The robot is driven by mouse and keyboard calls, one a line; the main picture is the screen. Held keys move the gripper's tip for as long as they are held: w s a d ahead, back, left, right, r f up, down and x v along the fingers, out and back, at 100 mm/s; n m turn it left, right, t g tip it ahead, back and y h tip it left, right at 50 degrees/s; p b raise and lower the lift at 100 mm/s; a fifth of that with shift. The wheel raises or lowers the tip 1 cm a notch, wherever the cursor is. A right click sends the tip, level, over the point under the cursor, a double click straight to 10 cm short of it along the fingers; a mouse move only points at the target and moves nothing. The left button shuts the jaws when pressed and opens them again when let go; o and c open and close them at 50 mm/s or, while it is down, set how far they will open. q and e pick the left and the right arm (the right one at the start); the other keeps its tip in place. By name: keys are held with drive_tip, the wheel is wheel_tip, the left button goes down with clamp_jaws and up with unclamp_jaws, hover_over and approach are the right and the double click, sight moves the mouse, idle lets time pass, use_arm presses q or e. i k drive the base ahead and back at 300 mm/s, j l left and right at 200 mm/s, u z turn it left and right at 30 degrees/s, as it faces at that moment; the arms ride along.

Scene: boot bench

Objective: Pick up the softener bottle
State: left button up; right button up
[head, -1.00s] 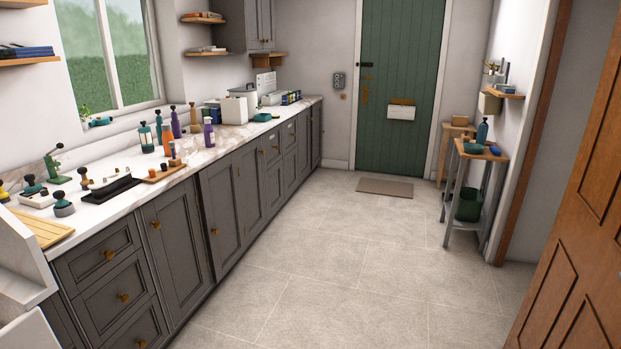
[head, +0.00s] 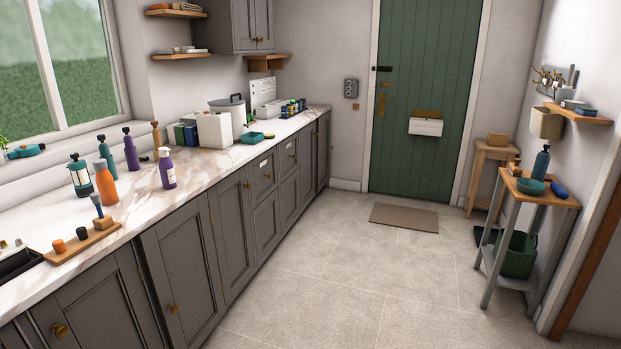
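Several bottles stand upright on the marble counter at the left in the head view. One is a purple bottle with a pale top and a label (head: 167,170), near the counter's front edge. A blue bottle (head: 541,163) stands on the small side table at the right. I cannot tell which of them is the softener bottle. Neither of my grippers is in view.
The counter (head: 210,160) runs along the left wall over grey cabinets. A wooden tray (head: 88,241) with small items lies at its front edge. The side table (head: 532,190) stands at the right. The tiled floor (head: 330,270) between is clear up to the doormat (head: 404,217).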

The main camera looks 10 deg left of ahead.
sight(166, 168)
drive_tip(key=i+u, duration=0.1)
drive_tip(key=i, duration=0.85)
drive_tip(key=i+l, duration=0.2)
drive_tip(key=i, duration=0.75)
drive_tip(key=j+u, duration=0.05)
